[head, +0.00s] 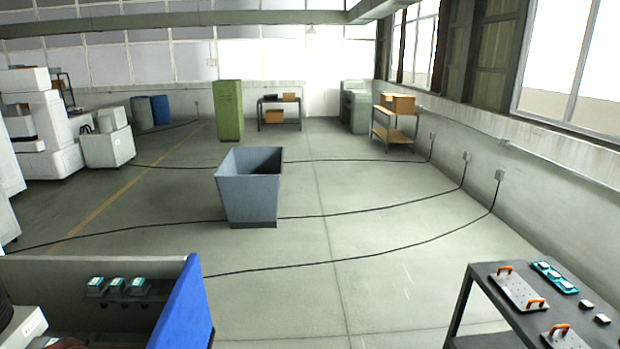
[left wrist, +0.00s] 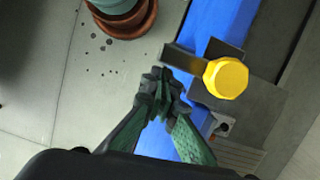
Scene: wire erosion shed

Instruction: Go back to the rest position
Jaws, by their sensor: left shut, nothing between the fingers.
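My left gripper (left wrist: 160,90) shows in the left wrist view. Its green fingers with dark tips are together, with nothing between them. It hangs over the edge of a blue panel (left wrist: 207,28), beside a dark bracket carrying a yellow knob (left wrist: 226,78). I cannot tell whether the fingertips touch the bracket. Neither gripper shows in the head view, and my right gripper is in no view.
A blue-sided bench (head: 183,305) stands at the lower left of the head view. A dark table (head: 497,318) with orange-handled plates stands at the lower right. A grey-blue bin (head: 248,190) stands mid-floor. Black cables (head: 350,260) cross the open floor.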

